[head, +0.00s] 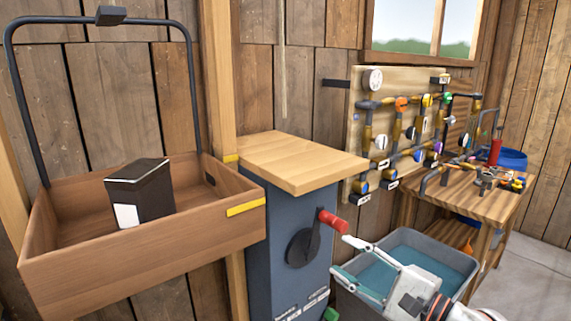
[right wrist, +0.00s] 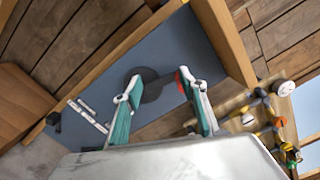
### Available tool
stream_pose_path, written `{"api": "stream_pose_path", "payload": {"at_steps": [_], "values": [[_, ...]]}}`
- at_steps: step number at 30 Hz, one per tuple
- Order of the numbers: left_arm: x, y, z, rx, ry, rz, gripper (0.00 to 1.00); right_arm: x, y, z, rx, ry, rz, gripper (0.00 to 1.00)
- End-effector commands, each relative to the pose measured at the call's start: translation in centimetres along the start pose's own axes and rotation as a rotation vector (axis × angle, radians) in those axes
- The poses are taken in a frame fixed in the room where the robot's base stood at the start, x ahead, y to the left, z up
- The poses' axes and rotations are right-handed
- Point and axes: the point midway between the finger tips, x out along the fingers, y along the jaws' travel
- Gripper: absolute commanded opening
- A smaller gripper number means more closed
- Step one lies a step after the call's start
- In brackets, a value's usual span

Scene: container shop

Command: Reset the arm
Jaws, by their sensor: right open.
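My right gripper (head: 342,256) is at the lower right of the head view, in front of the blue-grey cabinet (head: 268,240) and over the grey bin. Its two teal-padded fingers are spread apart with nothing held between them. In the right wrist view the open fingers (right wrist: 158,88) point at the cabinet front (right wrist: 190,40). A black crank disc (right wrist: 152,88) shows between them, and part of the red handle shows by the right fingertip. In the head view the crank's red handle (head: 333,220) lies just above the gripper. Contact cannot be told. My left gripper is not in view.
A wooden tray (head: 150,250) with a dark box (head: 140,193) is at the left. The cabinet has an overhanging wooden top (head: 300,160). A grey bin (head: 455,258) stands below my right arm.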

Motion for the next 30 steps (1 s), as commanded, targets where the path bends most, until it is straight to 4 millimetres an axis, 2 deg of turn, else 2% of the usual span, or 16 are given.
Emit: {"api": "stream_pose_path", "payload": {"at_steps": [1,3,8,14,17,20,25,26,30], "values": [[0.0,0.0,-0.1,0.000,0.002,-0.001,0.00,-0.2,1.4,0.3,0.169,-0.022,-0.006,0.42],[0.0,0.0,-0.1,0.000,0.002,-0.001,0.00,-0.7,2.7,0.7,0.412,-0.051,-0.025,0.42],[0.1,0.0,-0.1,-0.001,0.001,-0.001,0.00,-2.1,5.1,0.3,0.995,-0.093,-0.093,0.42],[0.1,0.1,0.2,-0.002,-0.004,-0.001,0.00,-4.7,8.7,-2.8,1.720,-0.102,-0.241,0.42],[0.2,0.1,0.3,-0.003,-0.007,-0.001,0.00,-6.4,11.4,-5.1,2.077,-0.093,-0.352,0.42],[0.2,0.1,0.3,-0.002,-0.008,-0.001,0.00,-8.6,15.0,-7.4,2.425,-0.078,-0.494,0.42],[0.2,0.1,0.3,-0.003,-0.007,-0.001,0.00,-13.1,22.9,-10.4,2.981,-0.047,-0.828,0.42],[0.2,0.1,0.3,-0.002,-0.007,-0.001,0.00,-14.0,24.5,-10.7,-2.957,0.041,0.867,0.42],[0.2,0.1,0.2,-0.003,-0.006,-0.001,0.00,-18.2,31.9,-11.0,-2.452,0.022,0.924,0.42]]}}
